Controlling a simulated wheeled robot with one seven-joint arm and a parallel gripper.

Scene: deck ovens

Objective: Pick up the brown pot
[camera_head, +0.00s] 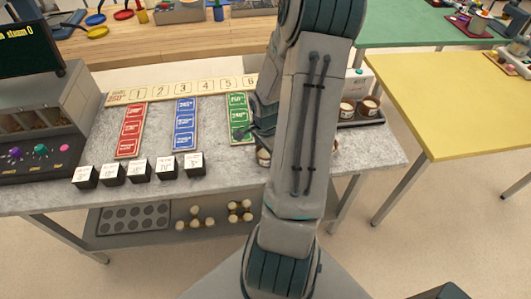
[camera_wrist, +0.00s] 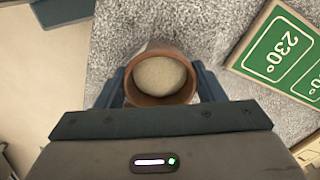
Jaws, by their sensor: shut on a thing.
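The brown pot (camera_wrist: 151,101) is round with a pale, dough-like mass (camera_wrist: 160,76) inside. In the wrist view it sits between the two dark fingers of my gripper (camera_wrist: 160,83), which is shut on it, one finger on each side. The grey speckled counter (camera_wrist: 215,35) shows behind the pot; I cannot tell whether the pot touches it. In the head view my arm hides most of the gripper and the held pot.
On the counter (camera_head: 75,195) are red (camera_head: 130,130), blue (camera_head: 185,123) and green (camera_head: 239,118) strips, and several black-and-white cubes (camera_head: 140,170). A dark tray (camera_head: 365,122) at right holds brown pots (camera_head: 369,107).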

